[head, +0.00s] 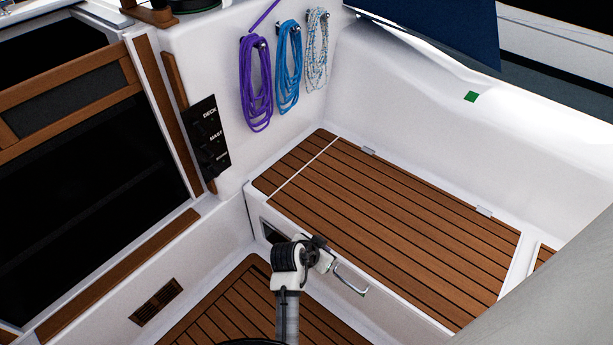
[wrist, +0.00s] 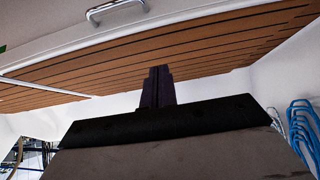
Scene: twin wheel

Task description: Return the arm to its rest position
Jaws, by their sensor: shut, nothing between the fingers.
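My gripper (wrist: 158,72) is shut and empty; its dark fingers show together at the middle of the wrist view, pointing toward the slatted teak seat. In the head view my arm rises from the bottom centre, and its end (head: 318,250) is in front of the seat's front edge, at its near left corner. The fingers are too small and dark to make out there. A chrome handle (head: 350,280) shows just right of my arm's end, and a chrome handle (wrist: 115,8) shows at the top of the wrist view. I cannot tell whether my arm touches anything.
The teak seat (head: 400,225) is bare. Purple (head: 255,85), blue (head: 288,70) and white (head: 316,50) rope coils hang on the white wall. A black switch panel (head: 208,138) is left of them. The slatted floor (head: 225,305) below is clear where visible. A grey surface covers the lower right.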

